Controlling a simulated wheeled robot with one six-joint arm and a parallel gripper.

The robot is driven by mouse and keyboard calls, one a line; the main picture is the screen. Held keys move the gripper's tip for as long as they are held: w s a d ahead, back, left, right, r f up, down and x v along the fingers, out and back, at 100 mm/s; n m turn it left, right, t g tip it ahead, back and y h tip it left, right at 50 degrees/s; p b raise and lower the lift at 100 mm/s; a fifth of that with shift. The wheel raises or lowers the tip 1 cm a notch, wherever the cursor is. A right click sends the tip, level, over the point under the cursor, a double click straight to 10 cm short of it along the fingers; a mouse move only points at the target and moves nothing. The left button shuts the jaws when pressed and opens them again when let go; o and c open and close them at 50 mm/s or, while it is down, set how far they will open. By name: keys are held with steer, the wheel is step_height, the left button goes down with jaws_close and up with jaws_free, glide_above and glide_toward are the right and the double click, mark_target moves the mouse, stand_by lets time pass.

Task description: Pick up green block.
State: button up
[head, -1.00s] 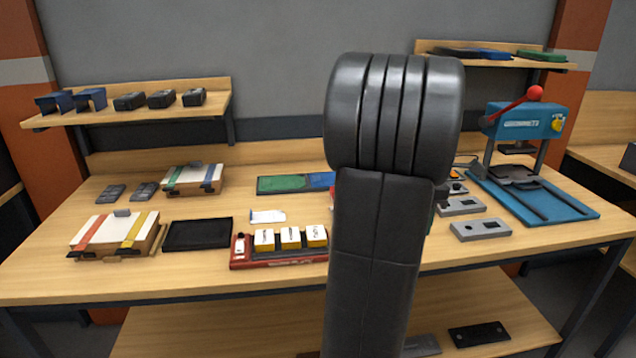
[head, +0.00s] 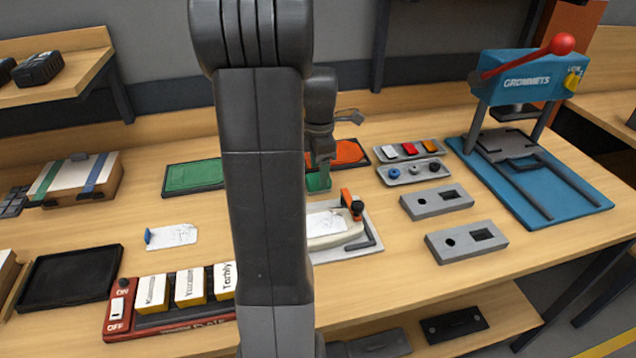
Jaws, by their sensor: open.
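A small green block (head: 318,183) shows in the head view just right of my arm, partly covered by my gripper and arm. My gripper (head: 321,165) points down over it, and its fingers are at or just above the block. The fingers are small and dark here. They look open, and I cannot tell whether they touch the block. A flat green pad (head: 195,177) in a dark frame lies to the left and is a separate thing.
A clamp fixture (head: 335,228) with an orange handle stands in front of the block. An orange pad (head: 350,153) lies behind it. Grey plates (head: 436,201) and a blue grommet press (head: 520,80) are to the right.

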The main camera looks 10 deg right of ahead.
mark_target(318, 176)
steer(key=shift+s+a+f, duration=0.1)
steer(key=shift+a+f, duration=0.1)
steer(key=shift+f, duration=1.45)
steer(key=shift+c, duration=0.2)
steer(key=c, duration=1)
steer(key=shift+c, duration=0.2)
steer(key=shift+r, duration=0.1)
step_height(318, 176, up, 10)
steer(key=shift+f, duration=0.1)
